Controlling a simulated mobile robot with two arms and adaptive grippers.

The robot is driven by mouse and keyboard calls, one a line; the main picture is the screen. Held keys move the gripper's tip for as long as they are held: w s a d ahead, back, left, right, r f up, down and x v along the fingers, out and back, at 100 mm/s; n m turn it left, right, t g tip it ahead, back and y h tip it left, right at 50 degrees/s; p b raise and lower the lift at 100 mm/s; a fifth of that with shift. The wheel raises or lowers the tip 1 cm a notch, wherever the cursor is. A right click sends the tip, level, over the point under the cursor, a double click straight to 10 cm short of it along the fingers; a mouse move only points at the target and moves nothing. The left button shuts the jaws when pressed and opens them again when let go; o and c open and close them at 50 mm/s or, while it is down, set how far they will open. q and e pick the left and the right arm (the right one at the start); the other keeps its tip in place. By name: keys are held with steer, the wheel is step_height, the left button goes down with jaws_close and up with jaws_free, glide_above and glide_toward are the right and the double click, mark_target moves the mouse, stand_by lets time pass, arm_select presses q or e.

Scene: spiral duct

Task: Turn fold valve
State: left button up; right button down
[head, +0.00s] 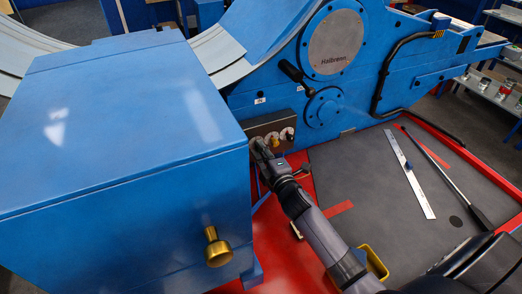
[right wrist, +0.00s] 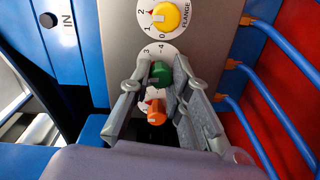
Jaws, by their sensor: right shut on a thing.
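In the right wrist view a grey valve panel (right wrist: 215,60) carries a yellow knob (right wrist: 165,16) on a white dial marked FLANGE, a green knob (right wrist: 159,73) below it, and an orange knob (right wrist: 155,112) lowest. No "fold" label can be read. My right gripper (right wrist: 162,70) is shut on the green knob, one finger on each side of it. The orange knob shows between the fingers, nearer the camera. The green knob's dial shows 3 and 4; its lower part is hidden. In the head view my right gripper (head: 262,148) is at the panel's left end. My left gripper is not in view.
A large blue cabinet (head: 120,150) with a brass knob (head: 216,248) stands close left of my right arm. The blue machine (head: 340,90) rises behind the panel. Blue hoses (right wrist: 270,85) run right of the panel. A steel ruler (head: 410,175) lies on the grey floor mat.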

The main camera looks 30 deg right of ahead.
steer(key=shift+f, duration=0.2)
steer(key=c, duration=1.5)
jaws_free()
steer(key=shift+r, duration=0.15)
steer(key=shift+o, duration=0.2)
steer(key=shift+s, duration=0.15)
steer(key=s, duration=1.1)
steer(key=shift+s+a+r, duration=0.25)
steer(key=shift+s+a, duration=0.1)
steer(key=shift+s, duration=0.05)
